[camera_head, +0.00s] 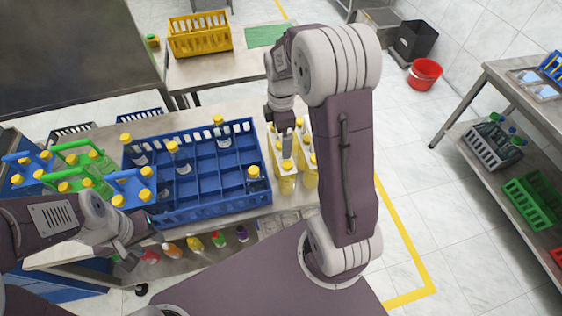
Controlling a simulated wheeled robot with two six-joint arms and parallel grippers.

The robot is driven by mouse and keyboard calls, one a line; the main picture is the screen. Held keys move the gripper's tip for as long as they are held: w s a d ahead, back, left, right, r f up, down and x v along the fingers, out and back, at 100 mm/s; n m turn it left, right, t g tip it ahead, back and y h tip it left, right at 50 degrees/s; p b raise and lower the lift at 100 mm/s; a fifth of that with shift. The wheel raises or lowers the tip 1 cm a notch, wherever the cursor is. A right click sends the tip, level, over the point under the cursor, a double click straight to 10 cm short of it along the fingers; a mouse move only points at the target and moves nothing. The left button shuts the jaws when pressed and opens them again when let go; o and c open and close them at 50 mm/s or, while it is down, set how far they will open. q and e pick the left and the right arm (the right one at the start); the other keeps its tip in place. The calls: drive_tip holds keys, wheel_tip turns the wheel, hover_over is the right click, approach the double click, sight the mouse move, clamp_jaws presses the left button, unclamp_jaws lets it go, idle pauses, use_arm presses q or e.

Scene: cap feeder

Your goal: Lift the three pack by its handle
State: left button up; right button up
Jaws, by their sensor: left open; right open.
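A carrier pack of yellow bottles with yellow caps (287,183) stands on the steel table, right of the blue crate. A cream upright part shows between its bottles, and my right arm partly covers the pack. My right gripper (288,145) points down at the top of this pack and is open. I cannot tell whether its fingers straddle the handle. My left gripper (146,228) is open and empty at the front left edge of the blue crate. Other handled packs, green (75,148) and blue (125,176), stand at the left of the table.
The divided blue crate (220,208) holds a few capped bottles, with many cells empty. Several coloured bottles lie on the shelf below. A yellow crate (200,33) stands on the back table. A red bucket (425,73) is on the floor at right.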

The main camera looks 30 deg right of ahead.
wheel_tip(320, 180, down, 2)
drive_tip(key=shift+f, duration=0.1)
drive_tip(key=shift+w+a+f, duration=0.1)
drive_tip(key=c, duration=1.8)
drive_tip(key=shift+c, duration=1)
